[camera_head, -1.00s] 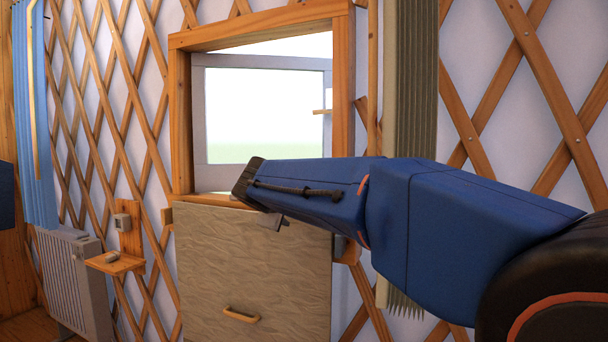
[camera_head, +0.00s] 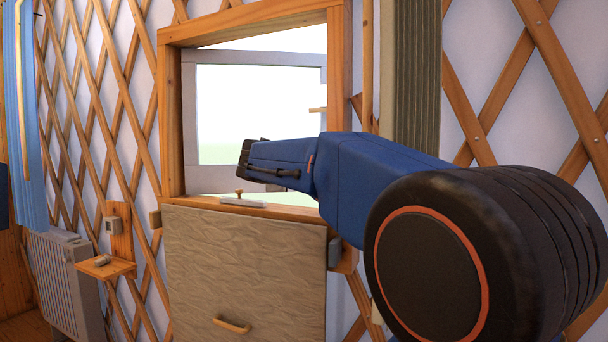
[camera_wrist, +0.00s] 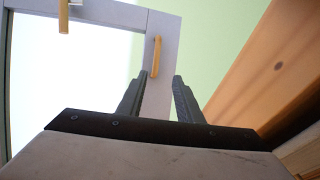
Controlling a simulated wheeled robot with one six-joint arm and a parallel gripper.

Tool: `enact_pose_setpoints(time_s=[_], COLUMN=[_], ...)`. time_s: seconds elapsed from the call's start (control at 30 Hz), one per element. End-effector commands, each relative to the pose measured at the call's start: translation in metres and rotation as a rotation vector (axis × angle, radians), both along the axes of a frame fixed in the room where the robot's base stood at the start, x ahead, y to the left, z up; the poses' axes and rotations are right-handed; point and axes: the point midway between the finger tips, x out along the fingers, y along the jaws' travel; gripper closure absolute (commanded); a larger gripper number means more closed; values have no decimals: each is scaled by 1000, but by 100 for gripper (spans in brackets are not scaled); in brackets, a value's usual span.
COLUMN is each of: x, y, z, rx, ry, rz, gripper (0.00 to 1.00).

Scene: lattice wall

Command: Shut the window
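The window sash (camera_head: 190,110) has a pale grey frame around a clear pane. It stands swung outward, open, inside the wooden window frame (camera_head: 170,120). A small wooden handle (camera_head: 318,110) shows at its right side. In the wrist view the sash (camera_wrist: 110,14) fills the upper left, with a wooden handle (camera_wrist: 157,55) on its near stile and another wooden piece (camera_wrist: 63,15) at the top. My gripper (camera_wrist: 159,88) is open and empty, its two dark fingers apart and pointing toward the stile, with the handle just past the tips. In the head view my arm hides the fingers.
A grey latch piece with a wooden knob (camera_head: 241,202) lies on the sill. Below is a textured panel (camera_head: 245,270) with a wooden pull. A small shelf (camera_head: 105,267) and a radiator (camera_head: 65,285) stand left.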

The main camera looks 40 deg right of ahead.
Motion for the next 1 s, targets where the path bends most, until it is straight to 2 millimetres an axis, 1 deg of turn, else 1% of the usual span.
enact_pose_setpoints(time_s=[0.1,0.17,0.27,1.0], x=[5,8,14,83], y=[-6,-10,-20,-124], z=[4,4,1,-22], rx=[-21,-21,-19,-18], ry=[5,6,7,5], rz=[1,1,-1,0], gripper=[68,68,68,68])
